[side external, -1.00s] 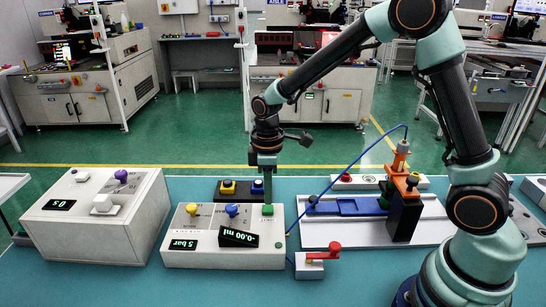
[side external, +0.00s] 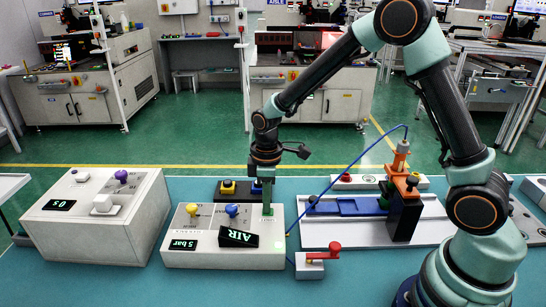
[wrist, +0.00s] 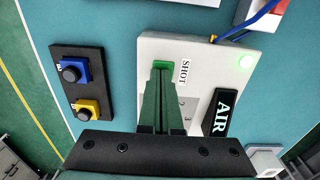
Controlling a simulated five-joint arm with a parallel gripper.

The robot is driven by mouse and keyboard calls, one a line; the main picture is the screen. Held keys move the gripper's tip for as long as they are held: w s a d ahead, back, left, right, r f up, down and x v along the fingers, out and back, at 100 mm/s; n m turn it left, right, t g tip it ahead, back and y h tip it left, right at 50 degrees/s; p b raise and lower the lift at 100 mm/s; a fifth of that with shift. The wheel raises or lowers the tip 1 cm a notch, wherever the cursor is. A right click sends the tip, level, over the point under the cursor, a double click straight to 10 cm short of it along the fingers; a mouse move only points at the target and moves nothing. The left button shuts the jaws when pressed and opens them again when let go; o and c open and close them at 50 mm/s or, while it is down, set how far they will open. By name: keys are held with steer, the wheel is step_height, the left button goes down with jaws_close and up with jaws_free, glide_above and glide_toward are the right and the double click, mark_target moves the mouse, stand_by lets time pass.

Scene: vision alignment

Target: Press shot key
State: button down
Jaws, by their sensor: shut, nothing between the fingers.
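The green shot key (wrist: 160,64) sits on top of the white dispenser box (side external: 215,250), beside the SHOT label (wrist: 184,73). My gripper (wrist: 162,72) is shut and empty, with its green fingertips down at the key. They cover part of the key in the wrist view and nearly all of it in the side view, where the gripper (side external: 267,210) points straight down. The fingertips appear to touch the key; how far it is pushed in is hidden. The tilted display (side external: 238,238) reads AIR, and it also shows in the wrist view (wrist: 221,113).
Yellow (side external: 192,209) and blue (side external: 232,211) knobs stand on the same box. A black pad with yellow (wrist: 87,108) and blue (wrist: 75,71) buttons lies behind it. A green lamp (wrist: 246,61) glows near the box corner. A blue hose (side external: 345,177) arches at the right.

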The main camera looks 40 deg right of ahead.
steer(key=shift+s+f, duration=0.35)
step_height(320, 180, up, 15)
steer(key=shift+w+f, duration=0.15)
steer(key=shift+w, duration=0.2)
stand_by(0.4)
steer(key=s+d+r+m+t, duration=0.2)
steer(key=s+m, duration=0.2)
steer(key=s, duration=0.2)
steer(key=s+d+r+m+t, duration=0.2)
steer(key=s+m+t, duration=0.1)
steer(key=s+m, duration=0.2)
steer(key=shift+s+d+r, duration=0.3)
steer(key=shift+s+r, duration=0.1)
steer(key=shift+s, duration=0.75)
steer(key=shift+w+r, duration=0.1)
stand_by(3.0)
